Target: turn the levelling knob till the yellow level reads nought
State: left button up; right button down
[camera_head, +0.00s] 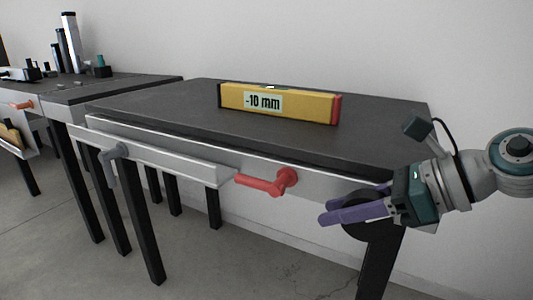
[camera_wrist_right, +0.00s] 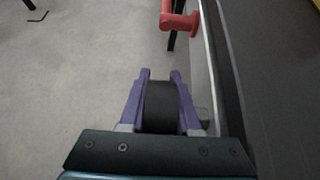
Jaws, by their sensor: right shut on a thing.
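The yellow level (camera_head: 290,104) lies on the dark tabletop (camera_head: 170,98) in the head view, and its display reads "-10 mm". The levelling knob (camera_head: 354,229) is a black round disc at the front right of the table, by the top of a leg. My right gripper (camera_head: 328,213) has its purple fingers on either side of this knob. In the right wrist view the black knob (camera_wrist_right: 160,106) sits between the two fingers (camera_wrist_right: 160,76), which are shut on it. The fingers partly hide the knob in the head view. My left gripper does not show.
A red handle (camera_head: 267,184) sticks out from the table's front, left of my right gripper; it also shows in the wrist view (camera_wrist_right: 178,20). A grey handle (camera_head: 112,155) is on the front farther left. A second table (camera_head: 100,90) with several small things stands at the left.

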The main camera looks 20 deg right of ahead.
aim_at(349, 227)
jog(key=g+h+p, duration=0.2)
jog(key=g+p, duration=0.1)
jog(key=p, duration=0.2)
jog(key=shift+d+h, duration=0.1)
jog(key=shift+h, duration=0.2)
jog(key=shift+f+g+h+p, duration=0.5)
jog(key=shift+g+p, duration=0.2)
jog(key=shift+p, duration=0.05)
jog(key=shift+s+d+f+g+h, duration=0.15)
jog(key=shift+f+g+h, duration=0.15)
jog(key=shift+g+h, duration=0.15)
jog(key=shift+s+d+f+g+h, duration=0.1)
jog(key=shift+f+g+h, duration=0.15)
jog(key=shift+g+h, duration=0.15)
jog(key=shift+s+d+f+g+h+b, duration=0.1)
jog(key=shift+s+f+g+h+b, duration=0.1)
jog(key=shift+g+h, duration=0.15)
jog(key=shift+s+d+f+g+h+b, duration=0.1)
jog(key=shift+g+h+b, duration=0.1)
jog(key=shift+g, duration=0.2)
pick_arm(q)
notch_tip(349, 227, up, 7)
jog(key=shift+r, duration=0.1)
pick_arm(e)
jog(key=c, duration=0.6)
grip_release()
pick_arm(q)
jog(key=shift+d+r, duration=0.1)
pick_arm(e)
jog(key=shift+r, duration=0.1)
